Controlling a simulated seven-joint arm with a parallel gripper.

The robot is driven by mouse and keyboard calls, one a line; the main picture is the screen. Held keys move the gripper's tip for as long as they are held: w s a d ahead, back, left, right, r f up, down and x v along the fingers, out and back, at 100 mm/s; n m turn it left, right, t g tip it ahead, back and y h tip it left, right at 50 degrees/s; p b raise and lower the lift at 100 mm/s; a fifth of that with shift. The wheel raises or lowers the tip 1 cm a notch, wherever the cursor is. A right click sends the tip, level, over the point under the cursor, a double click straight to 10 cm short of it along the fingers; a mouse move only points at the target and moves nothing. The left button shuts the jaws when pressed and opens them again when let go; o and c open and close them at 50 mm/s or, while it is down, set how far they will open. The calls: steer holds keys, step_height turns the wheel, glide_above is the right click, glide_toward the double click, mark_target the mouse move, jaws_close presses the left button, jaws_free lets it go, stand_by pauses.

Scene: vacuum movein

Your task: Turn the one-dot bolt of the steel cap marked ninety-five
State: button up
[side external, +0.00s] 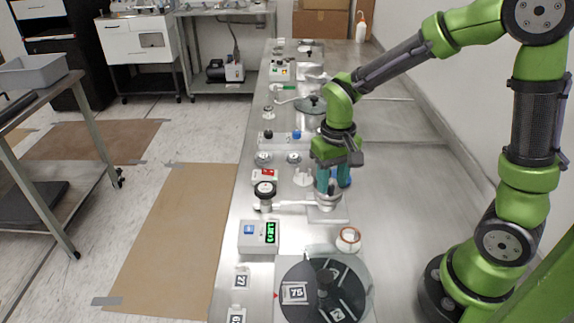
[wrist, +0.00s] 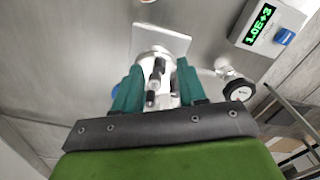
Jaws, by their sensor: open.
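A steel fitting (side external: 325,205) stands on a pale square plate (side external: 336,219) below my gripper (side external: 330,188), and a pipe runs left from it. In the wrist view the fitting (wrist: 153,57) lies between the two teal fingers of my gripper (wrist: 158,88). My gripper is open, with a finger on each side of the fitting. Bolt-like parts with dark ends (wrist: 157,68) show between the fingers. I cannot tell whether the fingers touch them. No dot marks or number ninety-five can be read, so I cannot tell which part is the one-dot bolt.
A black-topped gauge (side external: 265,190) stands left of the fitting. A box with a green display (side external: 259,236) is in front of it. A copper-coloured ring (side external: 348,239) and a dark round plate (side external: 345,285) marked 75 lie nearer the camera. The bench right of the fitting is clear.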

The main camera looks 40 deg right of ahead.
mark_target(333, 185)
step_height(333, 185, up, 16)
steer(key=shift+f, duration=0.15)
stand_by(0.3)
step_height(333, 185, down, 17)
steer(key=m, duration=0.6)
steer(key=shift+d, duration=0.1)
stand_by(0.3)
jaws_close()
